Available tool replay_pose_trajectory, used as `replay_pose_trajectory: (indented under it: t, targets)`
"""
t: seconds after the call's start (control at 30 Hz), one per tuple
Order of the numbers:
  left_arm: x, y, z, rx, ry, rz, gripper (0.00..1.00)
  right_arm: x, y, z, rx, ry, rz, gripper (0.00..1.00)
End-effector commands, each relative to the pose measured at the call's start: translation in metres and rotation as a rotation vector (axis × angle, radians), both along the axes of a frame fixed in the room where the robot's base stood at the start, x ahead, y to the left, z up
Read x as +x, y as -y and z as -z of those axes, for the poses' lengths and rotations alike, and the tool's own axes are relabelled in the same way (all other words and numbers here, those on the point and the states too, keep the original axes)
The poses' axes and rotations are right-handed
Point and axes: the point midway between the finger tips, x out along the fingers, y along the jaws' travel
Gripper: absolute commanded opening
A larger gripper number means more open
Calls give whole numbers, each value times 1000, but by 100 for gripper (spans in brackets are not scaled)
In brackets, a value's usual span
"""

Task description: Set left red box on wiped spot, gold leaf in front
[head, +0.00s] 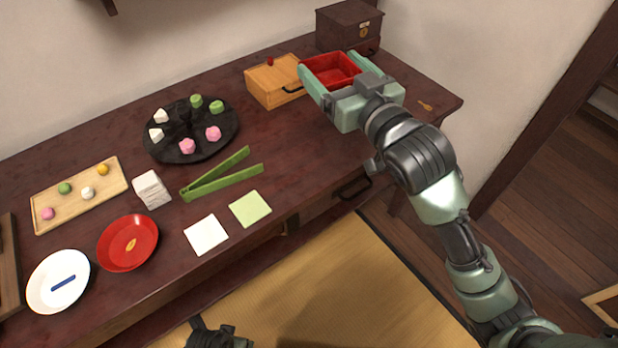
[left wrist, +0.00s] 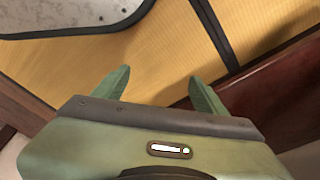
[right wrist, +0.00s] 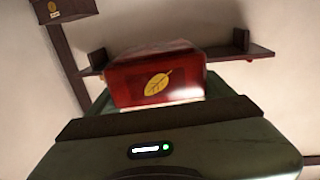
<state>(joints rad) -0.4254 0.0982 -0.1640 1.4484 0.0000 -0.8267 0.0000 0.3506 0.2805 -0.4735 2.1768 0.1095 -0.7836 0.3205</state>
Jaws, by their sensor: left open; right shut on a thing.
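An open-topped red box (head: 333,72) is at the back right of the dark table (head: 275,135). My right gripper (head: 340,78) is shut on it, with green fingers along its sides. I cannot tell whether the box touches the tabletop. In the right wrist view, the box (right wrist: 185,75) shows a gold leaf (right wrist: 157,84) on the side facing my palm. No wiped spot can be made out. In the left wrist view, my left gripper (left wrist: 160,76) is open and empty, with tatami beyond it. Part of my left arm shows at the head view's bottom edge.
A wooden box (head: 268,88) with a black handle stands just left of the red box. A dark brown chest (head: 348,25) stands behind, and a small gold item (head: 425,105) lies to the right. A black tiered stand (head: 210,148) and green tongs (head: 222,174) are farther left.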

Motion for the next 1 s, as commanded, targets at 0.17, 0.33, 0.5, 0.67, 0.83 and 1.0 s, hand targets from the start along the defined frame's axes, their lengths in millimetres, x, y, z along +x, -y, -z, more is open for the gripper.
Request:
replay_pose_trajectory:
  t: [0.17,0.33,0.5,0.67,0.83,1.0]
  targets:
    - [28,4,9,-4,35,-6,72,22,-27,34,-3,8,-97,39]
    - [39,5,-5,-6,53,-9,72,33,-40,42,-1,6,-145,39]
    - [43,5,-16,-6,61,-11,72,38,-44,45,2,2,-161,39]
    - [45,5,-37,-8,74,-13,72,39,-45,70,2,-4,-164,39]
    - [45,4,-78,-9,97,-16,72,39,-44,116,2,-4,-163,39]
    - [37,2,-117,-9,117,-19,72,38,-44,157,1,-2,-163,39]
